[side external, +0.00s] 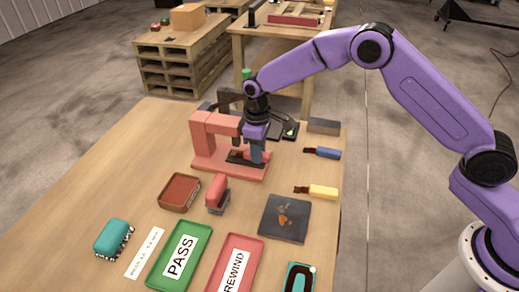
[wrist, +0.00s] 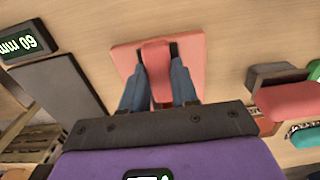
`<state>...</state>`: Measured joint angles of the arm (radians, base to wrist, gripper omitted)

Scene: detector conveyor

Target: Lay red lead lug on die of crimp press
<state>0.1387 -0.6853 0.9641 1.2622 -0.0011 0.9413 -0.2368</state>
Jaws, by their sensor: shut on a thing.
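The salmon-red crimp press (side external: 205,135) stands on the wooden table, with its base and dark die (side external: 234,161) under the head. My gripper (side external: 257,153) points down at the press's right side, its blue fingers low over the base beside the die. A small dark-red piece (side external: 238,154) shows at the die, apparently the red lead's end; most of the lead is hidden by the fingers. In the wrist view my gripper (wrist: 157,88) has its fingers on either side of a red part, and the press base (wrist: 125,58) lies beyond. I cannot tell whether the lug touches the die.
A blue lead (side external: 327,153) and a yellow lead (side external: 322,192) lie at the table's right edge. A green PASS tray (side external: 160,270), a red REWIND tray (side external: 254,243), a dark square plate (side external: 284,220), a brown-red box (side external: 180,191) and a red stamp-like block (side external: 217,192) stand in front.

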